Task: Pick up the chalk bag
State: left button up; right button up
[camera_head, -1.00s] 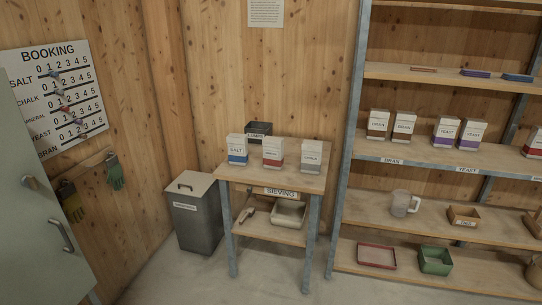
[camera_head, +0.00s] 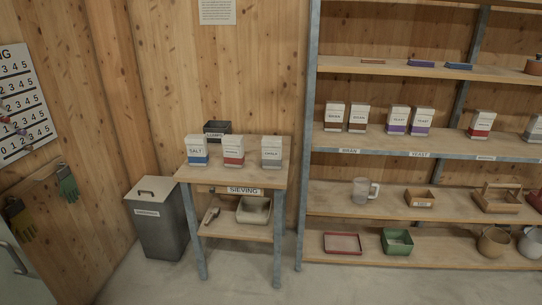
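The chalk bag (camera_head: 271,152) is a white and grey bag standing upright on the top of the sieving table (camera_head: 226,178), at its right end. The mineral-looking red and white bag (camera_head: 233,151) stands to its left, and the blue and white salt bag (camera_head: 197,151) stands further left. A similar grey and white bag (camera_head: 534,130) is partly cut off at the right edge, on the shelf; its label is not readable. Neither of my grippers is in view.
A dark lumps box (camera_head: 217,130) stands behind the bags. A lidded grey bin (camera_head: 158,222) is left of the table. A tall shelf rack (camera_head: 400,138) with bran and yeast bags stands to the right. Clear floor lies in front.

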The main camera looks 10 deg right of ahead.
aim_at(272, 147)
jog(key=i+j+z, duration=0.1)
jog(key=i, duration=0.45)
jog(key=i+j+z, duration=0.15)
jog(key=i+j, duration=0.2)
jog(key=i, duration=0.15)
jog(key=z, duration=1.3)
